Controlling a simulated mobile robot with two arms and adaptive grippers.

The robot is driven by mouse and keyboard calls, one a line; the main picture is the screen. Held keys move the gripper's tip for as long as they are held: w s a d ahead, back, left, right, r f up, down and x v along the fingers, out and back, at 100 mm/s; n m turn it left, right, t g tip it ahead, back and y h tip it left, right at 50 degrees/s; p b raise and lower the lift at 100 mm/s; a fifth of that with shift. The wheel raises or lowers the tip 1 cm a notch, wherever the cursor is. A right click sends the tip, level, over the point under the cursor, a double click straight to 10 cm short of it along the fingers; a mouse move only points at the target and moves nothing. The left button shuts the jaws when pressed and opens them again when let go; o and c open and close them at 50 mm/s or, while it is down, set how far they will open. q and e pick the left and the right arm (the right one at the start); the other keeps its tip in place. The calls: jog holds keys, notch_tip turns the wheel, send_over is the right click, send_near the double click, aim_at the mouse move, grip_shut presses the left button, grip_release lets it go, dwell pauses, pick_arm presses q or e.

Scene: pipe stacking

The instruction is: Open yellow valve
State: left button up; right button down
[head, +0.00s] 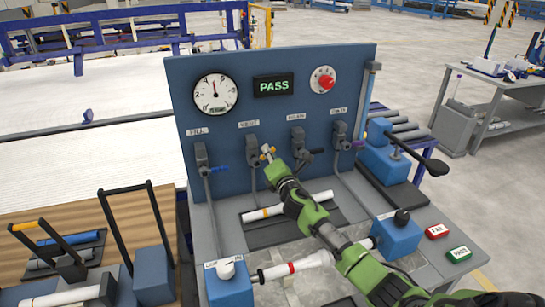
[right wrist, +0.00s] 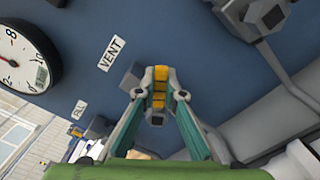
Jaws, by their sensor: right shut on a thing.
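The yellow valve handle (head: 266,150) is at the valve under the VENT label on the blue panel. It also shows in the right wrist view (right wrist: 160,88), between my fingertips. My right gripper (head: 270,159) reaches up to the panel from the lower right. It is shut on the yellow handle, with a finger on either side of it in the right wrist view (right wrist: 159,93). My gripper hides part of the valve body in the head view. My left gripper is not in view.
The panel (head: 300,60) carries a gauge (head: 215,92), a PASS display (head: 273,85) and a red knob (head: 323,80). A blue-handled valve (head: 203,160) stands left of the gripper, a black-handled one (head: 300,150) right. A white pipe (head: 290,268) lies below my arm.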

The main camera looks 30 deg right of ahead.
aim_at(256, 158)
jog(key=n, duration=0.1)
jog(key=r+n+p, duration=0.1)
jog(key=n, duration=0.1)
jog(key=shift+w+a+r, duration=0.1)
jog(key=shift+a+r, duration=0.15)
jog(key=shift+a, duration=0.1)
jog(key=n+p, duration=0.1)
jog(key=a+n+p, duration=0.1)
jog(key=shift+w+r+n, duration=0.15)
jog(key=shift+r+n, duration=0.25)
jog(key=n+p, duration=0.1)
jog(key=a+n, duration=0.1)
jog(key=n, duration=0.1)
jog(key=shift+w+a+r+p, duration=0.2)
jog(key=shift+p, duration=0.2)
jog(key=shift+w+a+n+p, duration=0.1)
jog(key=shift+a+n+p, duration=0.45)
jog(key=shift+n, duration=0.65)
jog(key=c, duration=2.1)
grip_release()
jog(key=shift+f, duration=0.1)
